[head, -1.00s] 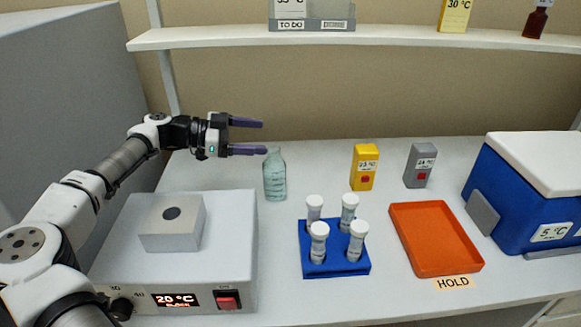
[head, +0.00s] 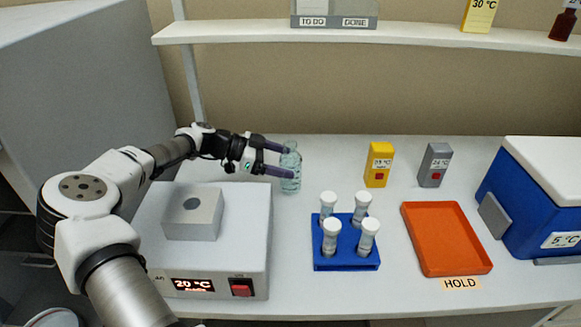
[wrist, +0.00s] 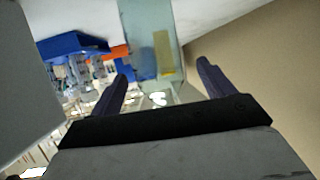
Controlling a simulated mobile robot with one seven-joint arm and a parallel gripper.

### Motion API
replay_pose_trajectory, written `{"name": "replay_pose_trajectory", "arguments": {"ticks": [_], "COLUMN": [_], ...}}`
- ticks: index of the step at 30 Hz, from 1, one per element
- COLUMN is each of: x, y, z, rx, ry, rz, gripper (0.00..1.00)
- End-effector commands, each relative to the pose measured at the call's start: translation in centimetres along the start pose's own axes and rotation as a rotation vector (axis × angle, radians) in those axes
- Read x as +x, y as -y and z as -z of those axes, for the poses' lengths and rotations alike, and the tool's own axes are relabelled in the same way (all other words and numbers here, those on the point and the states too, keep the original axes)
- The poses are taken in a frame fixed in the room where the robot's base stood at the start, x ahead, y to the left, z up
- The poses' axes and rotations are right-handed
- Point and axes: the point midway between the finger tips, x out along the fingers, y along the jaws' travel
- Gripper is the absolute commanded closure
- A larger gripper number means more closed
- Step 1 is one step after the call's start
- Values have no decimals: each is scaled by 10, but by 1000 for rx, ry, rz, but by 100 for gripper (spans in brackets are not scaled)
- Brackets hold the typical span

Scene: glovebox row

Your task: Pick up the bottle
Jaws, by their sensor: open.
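The bottle (head: 290,172) is clear, pale blue-green glass and stands upright on the white bench, left of the middle in the head view. My gripper (head: 285,160) is open, its two dark purple fingers reaching right to the bottle's upper part. One finger passes beside the neck, the other across the front of the body. In the wrist view the bottle (wrist: 150,40) shows between and beyond the two fingertips (wrist: 163,72). I cannot tell whether either finger touches it.
A heater block (head: 215,240) reading 20 °C sits below my arm. A blue rack (head: 346,262) with several white-capped tubes stands right of it. An orange tray (head: 446,240), yellow timer (head: 379,165), grey timer (head: 434,165) and blue cooler (head: 535,200) are further right. A shelf (head: 420,39) runs above.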

Motion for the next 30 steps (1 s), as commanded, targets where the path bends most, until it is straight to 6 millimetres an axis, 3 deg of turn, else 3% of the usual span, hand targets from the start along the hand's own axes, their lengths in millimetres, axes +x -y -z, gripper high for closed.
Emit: {"name": "replay_pose_trajectory", "arguments": {"ticks": [8, 17, 30], "x": [39, 44, 44], "y": [-2, -1, -1], "z": [2, 0, 0], "rx": [-1, 0, 0], "ry": [-2, -1, -1], "rz": [-3, 1, 0], "gripper": [19, 19, 77]}}
